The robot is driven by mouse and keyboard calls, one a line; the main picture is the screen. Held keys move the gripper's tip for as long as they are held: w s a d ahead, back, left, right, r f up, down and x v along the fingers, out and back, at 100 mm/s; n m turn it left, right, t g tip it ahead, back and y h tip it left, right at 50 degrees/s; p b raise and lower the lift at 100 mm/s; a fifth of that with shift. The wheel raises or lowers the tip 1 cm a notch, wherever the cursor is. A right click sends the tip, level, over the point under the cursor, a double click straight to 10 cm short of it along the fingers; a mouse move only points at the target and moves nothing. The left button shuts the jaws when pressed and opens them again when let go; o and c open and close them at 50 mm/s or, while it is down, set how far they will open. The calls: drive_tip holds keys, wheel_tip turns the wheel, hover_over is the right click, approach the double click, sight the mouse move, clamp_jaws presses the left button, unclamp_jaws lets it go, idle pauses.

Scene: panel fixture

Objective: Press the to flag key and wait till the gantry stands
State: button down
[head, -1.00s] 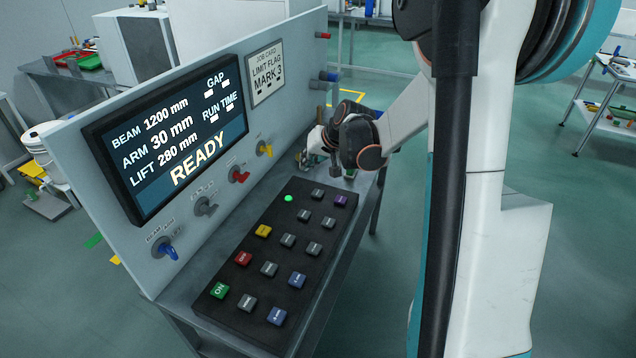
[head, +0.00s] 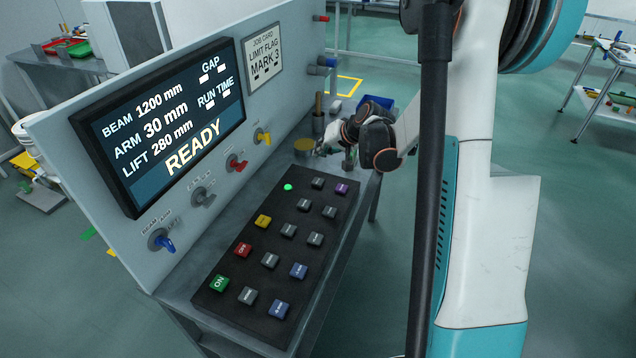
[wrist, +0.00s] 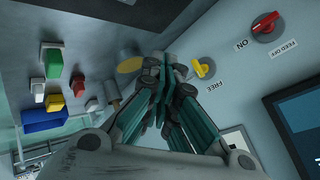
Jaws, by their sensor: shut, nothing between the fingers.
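The black keypad (head: 224,299) lies on the bench below the panel in the head view. It has a green ON key (head: 218,283), a red OFF key (head: 243,250), a yellow key (head: 263,221), blue keys (head: 299,271), a purple key (head: 341,189) and several grey keys. The small key labels are too small to read, so I cannot tell which is the to flag key. A green lamp (head: 288,187) is lit. The display (head: 165,125) reads READY. My gripper (head: 319,151) is shut and empty beyond the keypad's far end; its closed fingers (wrist: 162,68) show in the wrist view.
Panel knobs stand out near the keypad: blue (head: 163,242), grey (head: 203,198), red (head: 237,163) and yellow (head: 263,137). A yellow disc (head: 304,145) and an upright-handled item (head: 318,115) stand by the gripper. A job card (head: 263,57) reads LIMIT FLAG MARK 3. The gantry is not identifiable.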

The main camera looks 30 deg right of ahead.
sight(320, 180)
drive_tip(key=shift+f+b, duration=2.6)
drive_tip(key=shift+f, duration=1.3)
drive_tip(key=shift+f, duration=0.15)
drive_tip(key=shift+f+b, duration=0.3)
drive_tip(key=shift+b, duration=0.1)
